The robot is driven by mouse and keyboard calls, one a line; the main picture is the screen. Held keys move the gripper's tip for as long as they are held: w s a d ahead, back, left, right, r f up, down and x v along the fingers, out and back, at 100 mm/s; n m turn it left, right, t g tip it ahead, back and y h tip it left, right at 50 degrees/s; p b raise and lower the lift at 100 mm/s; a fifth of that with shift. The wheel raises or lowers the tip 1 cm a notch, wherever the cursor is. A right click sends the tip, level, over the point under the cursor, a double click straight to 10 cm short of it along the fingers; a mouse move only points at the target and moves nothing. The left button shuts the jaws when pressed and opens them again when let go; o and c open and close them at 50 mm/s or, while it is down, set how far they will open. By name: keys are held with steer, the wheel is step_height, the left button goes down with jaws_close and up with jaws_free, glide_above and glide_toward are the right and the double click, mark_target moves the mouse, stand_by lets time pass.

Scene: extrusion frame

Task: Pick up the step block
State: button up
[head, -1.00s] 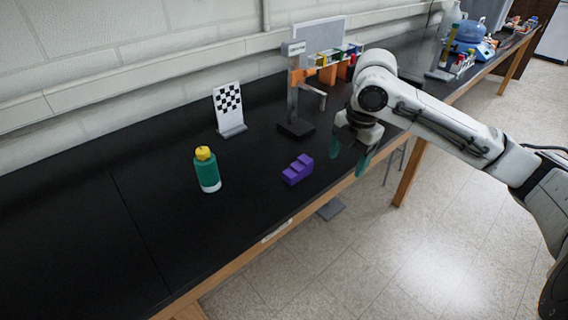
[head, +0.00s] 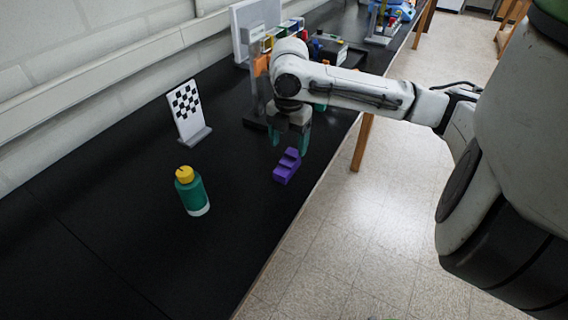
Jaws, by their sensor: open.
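The purple step block (head: 286,168) sits on the black tabletop near its front edge, with its steps facing up. My gripper (head: 289,146) points down with two green fingers, open and with nothing visible between them. In the head view the fingertips appear just behind and above the block. I cannot tell the exact height of the fingertips over the table.
A green bottle with a yellow cap (head: 192,191) stands left of the block. A checkered board on a stand (head: 188,112) is behind it. A grey post stand (head: 257,98) is behind my gripper. The black table (head: 120,235) is clear at front left.

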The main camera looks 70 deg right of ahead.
mark_target(288, 160)
steer(key=shift+d+f+p, duration=0.1)
steer(key=shift+f+p, duration=0.5)
steer(key=shift+f, duration=3.1)
steer(key=c, duration=1.1)
steer(key=shift+r, duration=0.1)
